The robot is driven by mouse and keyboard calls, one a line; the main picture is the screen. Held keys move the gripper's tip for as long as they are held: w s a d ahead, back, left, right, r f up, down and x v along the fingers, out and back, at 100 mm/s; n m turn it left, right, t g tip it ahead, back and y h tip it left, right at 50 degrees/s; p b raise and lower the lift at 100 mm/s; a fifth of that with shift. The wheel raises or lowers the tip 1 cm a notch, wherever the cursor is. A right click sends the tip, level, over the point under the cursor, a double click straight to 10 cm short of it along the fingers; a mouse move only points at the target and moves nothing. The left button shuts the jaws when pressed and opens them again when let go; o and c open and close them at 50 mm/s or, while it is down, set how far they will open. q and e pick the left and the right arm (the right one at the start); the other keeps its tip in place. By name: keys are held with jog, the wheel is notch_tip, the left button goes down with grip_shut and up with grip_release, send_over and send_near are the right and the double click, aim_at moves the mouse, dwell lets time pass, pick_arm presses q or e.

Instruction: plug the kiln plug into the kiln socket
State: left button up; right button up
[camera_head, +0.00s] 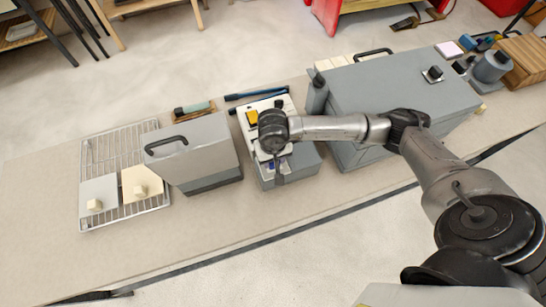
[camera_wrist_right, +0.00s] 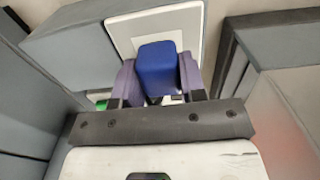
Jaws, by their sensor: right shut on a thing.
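In the right wrist view a blue block (camera_wrist_right: 160,68), which looks like the kiln plug, sits between the purple-grey fingers of my right gripper (camera_wrist_right: 160,80). The gripper is shut on it. I cannot tell whether block and plate touch. In the head view my right gripper (camera_head: 272,165) is over the grey unit with a pale top (camera_head: 303,160), and my wrist covers much of it. My left gripper is not in view.
A large grey box with a black handle (camera_head: 410,95) stands to the right, and a smaller grey handled box (camera_head: 195,150) to the left. A wire rack (camera_head: 115,150) holds two tiles. Blue rods (camera_head: 255,94) lie behind the unit. The table front (camera_head: 215,220) is clear.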

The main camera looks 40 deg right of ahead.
jog(key=shift+f+b, duration=0.35)
jog(key=o, duration=1)
jog(key=shift+c, duration=0.2)
notch_tip(320, 180, up, 14)
jog(key=p, duration=0.6)
